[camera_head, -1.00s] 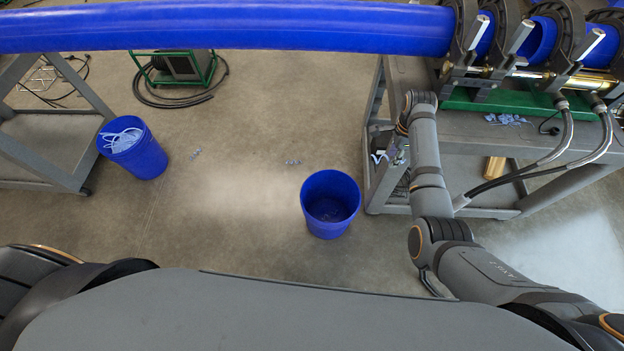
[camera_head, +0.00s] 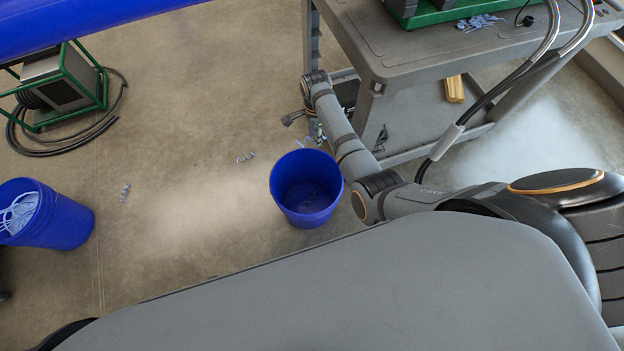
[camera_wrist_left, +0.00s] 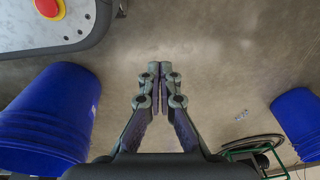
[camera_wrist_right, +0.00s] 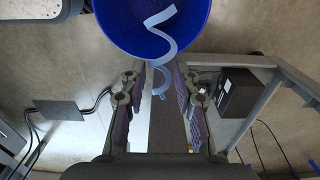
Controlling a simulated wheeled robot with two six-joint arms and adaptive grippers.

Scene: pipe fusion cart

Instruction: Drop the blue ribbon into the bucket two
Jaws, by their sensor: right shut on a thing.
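A pale blue curled ribbon (camera_wrist_right: 160,30) hangs from my right gripper (camera_wrist_right: 158,88) in the right wrist view. The gripper is shut on it, with the fingers some way apart. The curl shows against the open mouth of a blue bucket (camera_wrist_right: 105,12). In the head view this bucket (camera_head: 290,210) stands on the floor, and my right gripper (camera_head: 313,135) is just beyond its far rim; the ribbon is hard to make out there. My left gripper (camera_wrist_left: 153,75) is shut and empty in the left wrist view. I see no number on the buckets.
Another blue bucket (camera_head: 60,222), holding pale ribbons, stands at the left. A grey cart (camera_head: 400,45) is right of my gripper. Small ribbon scraps (camera_head: 245,158) lie on the floor. A green-framed unit (camera_head: 70,85) with a coiled hose is at upper left.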

